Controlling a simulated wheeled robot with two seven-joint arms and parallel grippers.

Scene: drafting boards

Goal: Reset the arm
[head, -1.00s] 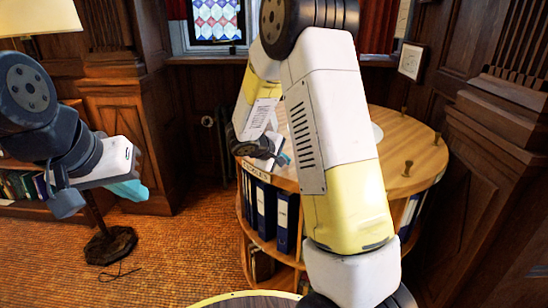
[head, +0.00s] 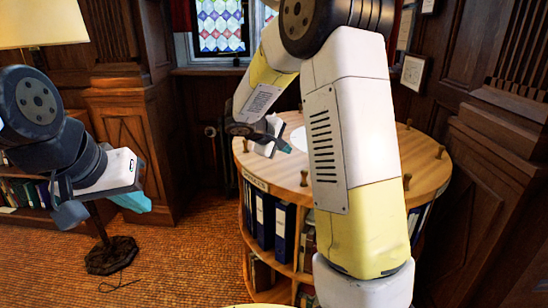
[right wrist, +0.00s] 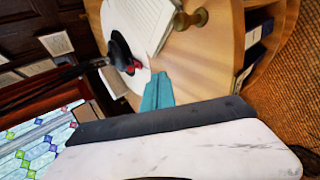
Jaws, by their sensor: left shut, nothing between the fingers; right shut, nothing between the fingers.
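My left gripper (head: 135,201) is at the left in the head view, over the floor in front of the bookshelf. Its teal fingertip shows, it is shut, and nothing is in it. My right arm, white and yellow, runs through the middle of the head view and bends back over the round wooden table (head: 262,171). My right gripper (head: 284,146) is small there, over the table's left part, shut and empty. In the right wrist view its teal finger (right wrist: 157,95) shows against the table top. My right arm hides part of the table.
Wooden pegs (head: 441,152) stand along the table's rim, and blue binders (head: 284,232) fill its shelf. Papers (right wrist: 140,22) and a black object (right wrist: 121,50) lie on top in the wrist view. A lamp (head: 42,25) stands left; panelled walls close the right.

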